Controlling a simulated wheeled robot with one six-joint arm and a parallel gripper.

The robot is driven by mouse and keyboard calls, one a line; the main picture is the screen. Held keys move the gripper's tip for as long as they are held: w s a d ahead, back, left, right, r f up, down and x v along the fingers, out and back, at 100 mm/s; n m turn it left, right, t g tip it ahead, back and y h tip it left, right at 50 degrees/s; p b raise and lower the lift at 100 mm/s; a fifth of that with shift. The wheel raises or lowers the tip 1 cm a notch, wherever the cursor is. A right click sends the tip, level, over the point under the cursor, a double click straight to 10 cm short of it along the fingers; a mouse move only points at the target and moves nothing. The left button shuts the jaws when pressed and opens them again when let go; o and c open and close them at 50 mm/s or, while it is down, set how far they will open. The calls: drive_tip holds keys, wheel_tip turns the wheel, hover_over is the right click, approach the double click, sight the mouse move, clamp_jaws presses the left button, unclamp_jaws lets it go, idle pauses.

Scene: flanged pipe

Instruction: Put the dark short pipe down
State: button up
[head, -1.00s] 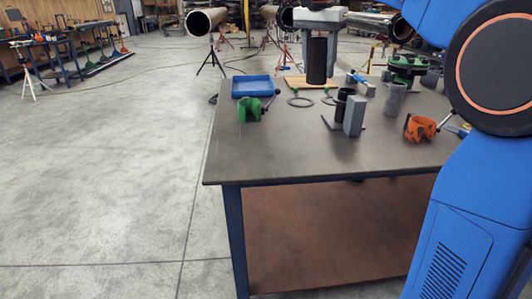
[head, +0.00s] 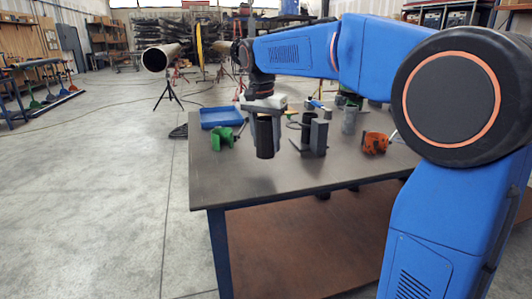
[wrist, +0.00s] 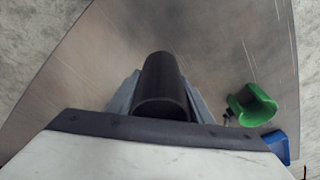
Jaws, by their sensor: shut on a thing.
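The dark short pipe (head: 264,138) is held upright in my gripper (head: 264,112) over the front left part of the table (head: 235,172). In the wrist view the pipe (wrist: 162,90) sits between my two grey fingers (wrist: 160,98), which are shut on it. Its lower end appears close to the tabletop, but I cannot tell whether it touches. The bare tabletop (wrist: 95,65) shows around the pipe in the wrist view.
A green clamp (head: 222,139) and a blue tray (head: 221,117) stand to the left. A grey block (head: 318,137) stands close to the right, with an orange clamp (head: 375,143) beyond it. The table's front strip is clear.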

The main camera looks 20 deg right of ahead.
sight(264, 119)
drive_tip(key=shift+f, duration=1.95)
drive_tip(key=o, duration=1.3)
drive_tip(key=shift+f, duration=0.1)
drive_tip(key=r, duration=0.4)
drive_tip(key=s+r, duration=0.1)
drive_tip(key=r, duration=0.3)
drive_tip(key=a+r, duration=0.1)
drive_tip(key=r, duration=0.3)
drive_tip(key=shift+s+a, duration=0.1)
drive_tip(key=shift+s, duration=0.05)
